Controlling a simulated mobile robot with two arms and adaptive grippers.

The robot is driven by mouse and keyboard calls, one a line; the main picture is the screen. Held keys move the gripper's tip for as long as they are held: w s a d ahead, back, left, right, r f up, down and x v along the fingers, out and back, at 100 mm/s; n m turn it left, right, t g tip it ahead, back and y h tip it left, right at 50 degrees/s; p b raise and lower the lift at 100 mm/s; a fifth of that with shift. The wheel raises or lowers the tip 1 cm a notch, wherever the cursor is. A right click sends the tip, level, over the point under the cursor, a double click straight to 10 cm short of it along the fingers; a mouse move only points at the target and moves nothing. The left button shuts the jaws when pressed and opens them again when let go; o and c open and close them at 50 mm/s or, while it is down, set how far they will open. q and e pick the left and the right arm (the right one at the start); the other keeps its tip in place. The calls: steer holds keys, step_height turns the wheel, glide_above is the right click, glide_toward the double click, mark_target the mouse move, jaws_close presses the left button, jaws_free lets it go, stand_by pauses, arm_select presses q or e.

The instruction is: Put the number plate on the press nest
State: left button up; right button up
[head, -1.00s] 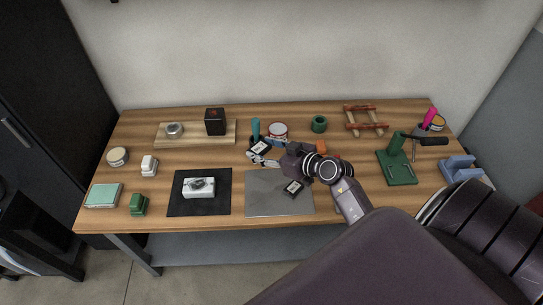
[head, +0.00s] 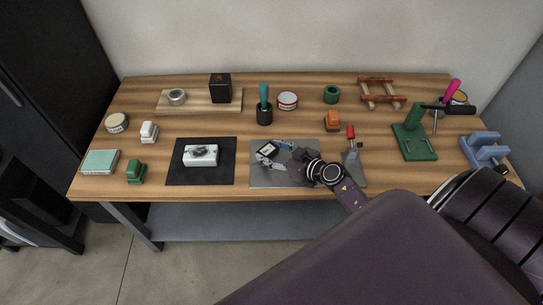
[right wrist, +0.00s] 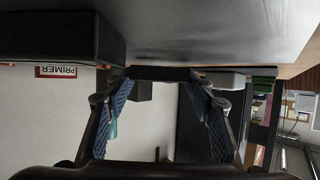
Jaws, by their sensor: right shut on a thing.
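The number plate, a small black piece with a white face (head: 268,149), is at the tips of my right gripper (head: 272,154) over the grey mat (head: 258,180) in the head view. The gripper is shut on it; the height above the mat is hard to tell. In the right wrist view, a dark bar (right wrist: 160,73) spans between the blue-padded fingers. The green press (head: 414,140) with a black lever stands at the right of the table, well away from the gripper. Its nest is too small to make out. My left gripper is not in view.
A black mat (head: 180,177) with a white block (head: 201,155) lies left of the grey mat. A red-handled tool (head: 351,140) lies between gripper and press. A blue fixture (head: 484,150) stands right of the press. A teal-handled tool (head: 264,100) stands behind the gripper.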

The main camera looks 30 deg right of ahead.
steer(key=shift+f, duration=0.3)
steer(key=shift+f, duration=0.15)
steer(key=o, duration=1.3)
